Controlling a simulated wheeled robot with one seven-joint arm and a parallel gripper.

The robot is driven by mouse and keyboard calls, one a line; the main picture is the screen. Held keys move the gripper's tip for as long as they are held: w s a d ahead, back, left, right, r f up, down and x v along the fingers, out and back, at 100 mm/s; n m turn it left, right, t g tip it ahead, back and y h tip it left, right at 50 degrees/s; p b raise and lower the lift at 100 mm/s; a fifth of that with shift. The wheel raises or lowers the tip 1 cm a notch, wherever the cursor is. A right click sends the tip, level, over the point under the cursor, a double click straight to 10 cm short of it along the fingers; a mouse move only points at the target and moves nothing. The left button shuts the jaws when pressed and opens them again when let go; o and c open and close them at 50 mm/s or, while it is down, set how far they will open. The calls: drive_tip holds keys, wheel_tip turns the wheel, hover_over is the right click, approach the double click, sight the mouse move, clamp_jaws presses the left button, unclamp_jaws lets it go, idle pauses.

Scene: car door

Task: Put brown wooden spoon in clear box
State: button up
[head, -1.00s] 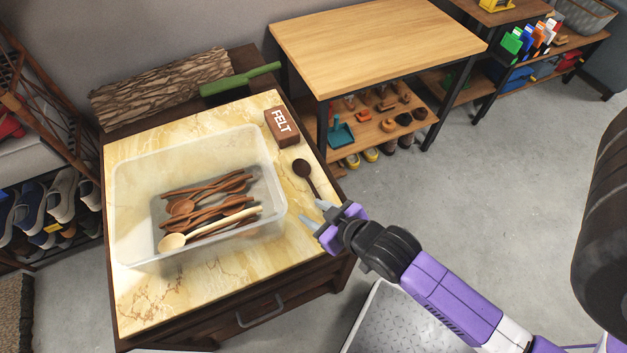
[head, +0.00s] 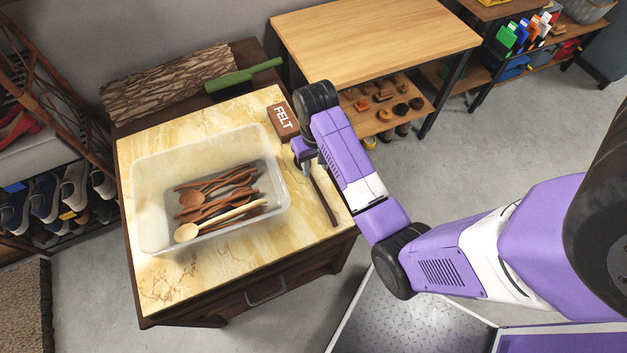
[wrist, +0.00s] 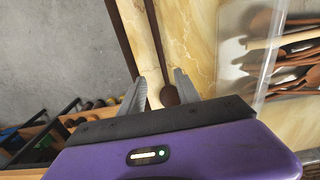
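A dark brown wooden spoon (head: 324,194) lies on the marble top to the right of the box, its bowl end hidden under my gripper in the head view. The clear box (head: 154,165) stands on the same top and holds several brown spoons and one pale spoon (head: 222,220). My gripper (head: 310,170) points down over the spoon's bowl end. In the wrist view its fingers (wrist: 158,92) are apart, with the dark spoon (wrist: 157,40) running between them. The fingers do not appear to touch it. The box edge also shows at the right of the wrist view (wrist: 266,62).
A brown block marked FELT (head: 283,119) sits just behind my gripper. A green object (head: 243,76) and a bark-textured piece (head: 170,84) lie at the back. A wooden table (head: 375,40) stands behind. The marble in front of the box is clear.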

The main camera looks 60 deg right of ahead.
sight(313, 181)
drive_tip(key=f, duration=0.6)
drive_tip(key=shift+w+a+f+p, duration=0.1)
drive_tip(key=shift+a+f+p, duration=0.15)
drive_tip(key=shift+a+p, duration=0.15)
clamp_jaws()
